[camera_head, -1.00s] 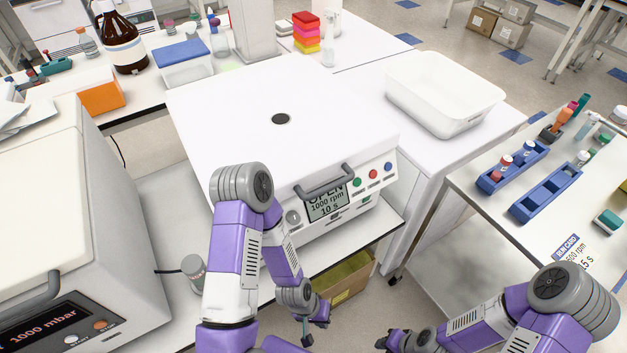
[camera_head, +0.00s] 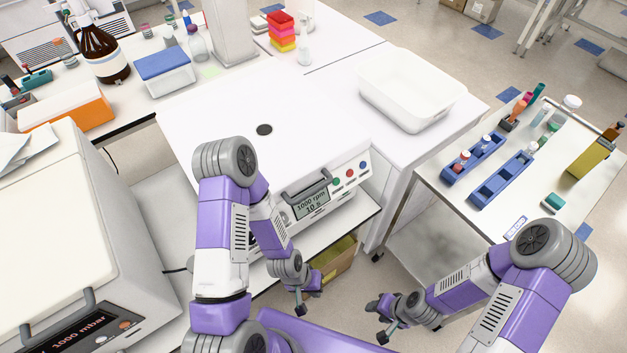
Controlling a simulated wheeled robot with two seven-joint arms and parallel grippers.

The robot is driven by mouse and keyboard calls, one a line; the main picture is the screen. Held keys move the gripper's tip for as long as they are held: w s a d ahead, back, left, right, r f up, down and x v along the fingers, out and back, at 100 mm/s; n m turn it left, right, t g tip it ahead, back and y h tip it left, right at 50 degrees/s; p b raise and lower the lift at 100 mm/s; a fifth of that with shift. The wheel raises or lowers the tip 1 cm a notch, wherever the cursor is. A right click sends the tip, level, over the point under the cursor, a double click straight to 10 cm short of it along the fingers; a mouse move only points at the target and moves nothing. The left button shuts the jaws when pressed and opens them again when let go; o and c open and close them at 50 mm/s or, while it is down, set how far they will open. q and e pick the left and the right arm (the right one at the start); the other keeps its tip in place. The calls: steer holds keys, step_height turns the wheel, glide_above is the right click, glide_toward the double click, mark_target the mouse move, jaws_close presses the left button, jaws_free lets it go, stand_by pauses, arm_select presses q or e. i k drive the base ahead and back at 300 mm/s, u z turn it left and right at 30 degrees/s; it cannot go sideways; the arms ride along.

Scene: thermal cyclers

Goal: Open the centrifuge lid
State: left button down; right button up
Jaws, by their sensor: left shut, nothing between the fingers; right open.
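The white centrifuge (camera_head: 210,115) stands in the middle, its flat lid down, with a round dark spot on top. A grey bar handle (camera_head: 307,184) sits at its front edge, above a small screen (camera_head: 312,204) and coloured buttons. My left gripper (camera_head: 299,309) is shut and empty, low in front of the centrifuge and below its handle, touching nothing that I can see. My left arm hides part of the centrifuge's front left. My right gripper (camera_head: 377,321) is open and empty, low to the right of the left one, apart from the centrifuge.
A machine with a pressure readout (camera_head: 75,340) stands at the left. A white basin (camera_head: 410,88) is on the bench behind right. A side table at the right holds blue racks (camera_head: 500,180). A cardboard box (camera_head: 340,260) is under the bench. Floor between bench and table is open.

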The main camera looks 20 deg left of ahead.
mark_target(297, 132)
steer(key=z, duration=1.1)
steer(key=k, duration=1)
steer(key=u, duration=1.2)
steer(key=i, duration=0.5)
steer(key=z, duration=0.05)
